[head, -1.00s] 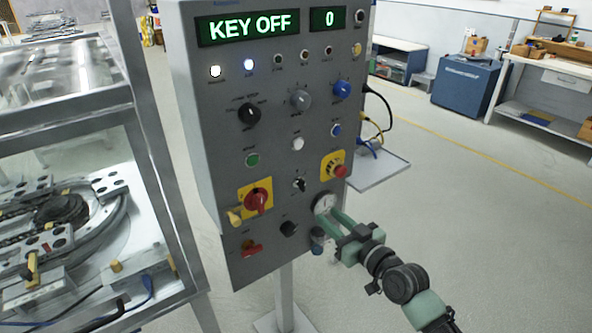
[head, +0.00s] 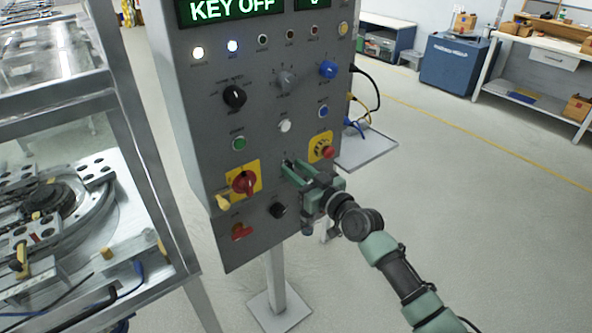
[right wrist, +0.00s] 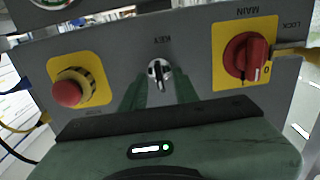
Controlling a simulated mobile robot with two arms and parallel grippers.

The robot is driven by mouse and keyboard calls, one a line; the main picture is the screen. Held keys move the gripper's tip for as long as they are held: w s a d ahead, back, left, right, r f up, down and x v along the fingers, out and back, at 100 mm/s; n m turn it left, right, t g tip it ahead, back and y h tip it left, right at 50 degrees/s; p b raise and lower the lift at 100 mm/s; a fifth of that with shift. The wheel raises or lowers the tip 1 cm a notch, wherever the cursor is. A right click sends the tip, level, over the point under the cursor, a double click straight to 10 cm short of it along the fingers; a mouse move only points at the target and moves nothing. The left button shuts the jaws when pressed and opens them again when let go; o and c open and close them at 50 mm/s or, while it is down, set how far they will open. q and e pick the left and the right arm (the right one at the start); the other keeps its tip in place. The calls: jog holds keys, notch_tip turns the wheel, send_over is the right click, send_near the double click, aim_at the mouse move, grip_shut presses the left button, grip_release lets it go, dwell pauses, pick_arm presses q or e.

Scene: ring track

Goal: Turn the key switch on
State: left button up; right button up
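The key switch, a small metal switch under the label KEY, shows in the right wrist view (right wrist: 158,74) on the grey control panel (head: 205,130). My right gripper (head: 291,168) is at the lower middle of the panel, in front of the key switch, and hides most of it in the head view. In the right wrist view its two green fingers stand apart, one on each side of the key switch. I cannot tell whether they touch it. The display (head: 232,8) reads KEY OFF. My left gripper is not in view.
The red main switch (head: 244,183) on its yellow plate is left of my right gripper. The red mushroom button (head: 328,152) is close on the right. A metal-framed machine (head: 130,150) stands left of the panel.

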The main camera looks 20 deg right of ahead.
grip_shut()
jog(key=shift+m, duration=0.3)
jog(key=m, duration=1.1)
jog(key=shift+w+d+f+p, duration=0.1)
jog(key=shift+d+p, duration=0.15)
jog(key=shift+p, duration=0.05)
jog(key=shift+m, duration=0.3)
grip_release()
